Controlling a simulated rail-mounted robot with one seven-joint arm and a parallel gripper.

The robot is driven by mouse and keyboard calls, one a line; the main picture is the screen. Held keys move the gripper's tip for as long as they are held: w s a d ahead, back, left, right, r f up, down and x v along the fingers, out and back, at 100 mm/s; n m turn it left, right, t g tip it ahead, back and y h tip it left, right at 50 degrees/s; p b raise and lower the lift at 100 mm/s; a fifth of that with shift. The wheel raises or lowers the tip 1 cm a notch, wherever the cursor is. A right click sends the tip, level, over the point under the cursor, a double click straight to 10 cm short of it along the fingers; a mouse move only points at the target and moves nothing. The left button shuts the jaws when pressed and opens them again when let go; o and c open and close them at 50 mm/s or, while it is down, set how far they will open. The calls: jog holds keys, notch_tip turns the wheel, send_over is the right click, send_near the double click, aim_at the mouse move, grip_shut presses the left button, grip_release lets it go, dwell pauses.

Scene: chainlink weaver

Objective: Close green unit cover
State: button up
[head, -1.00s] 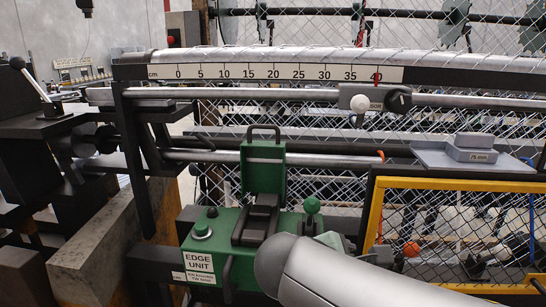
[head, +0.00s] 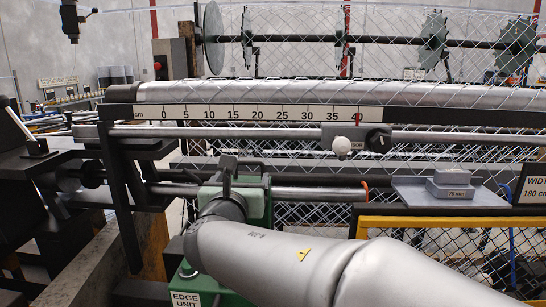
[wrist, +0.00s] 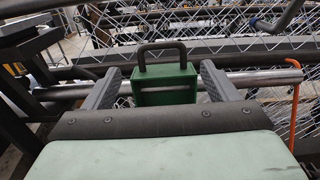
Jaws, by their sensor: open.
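The green edge unit cover (head: 258,205) stands raised, partly hidden behind my arm in the head view. In the wrist view the green cover (wrist: 165,90) is upright, with its black U-shaped handle (wrist: 162,46) on top. My gripper (wrist: 160,80) is open, with one grey finger on each side of the cover. I see gaps beside the cover, so the fingers do not appear shut on it. In the head view my gripper (head: 230,172) is at the cover's upper part. The edge unit (head: 190,281) below is mostly hidden by my arm; its label shows.
A ruler rail (head: 245,114) and a steel bar with a white-knobbed slider (head: 343,146) run behind the cover. Chainlink mesh is beyond. A grey block on a plate (head: 455,190) and a yellow-framed guard (head: 440,222) stand at right. An orange hook (wrist: 294,100) is right of my gripper.

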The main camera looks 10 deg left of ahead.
aim_at(248, 164)
jog(key=w+p, duration=0.1)
jog(key=w, duration=0.3)
jog(key=w+a+p, duration=0.1)
jog(key=w, duration=0.3)
jog(key=w+a+p, duration=0.1)
jog(key=w, duration=0.3)
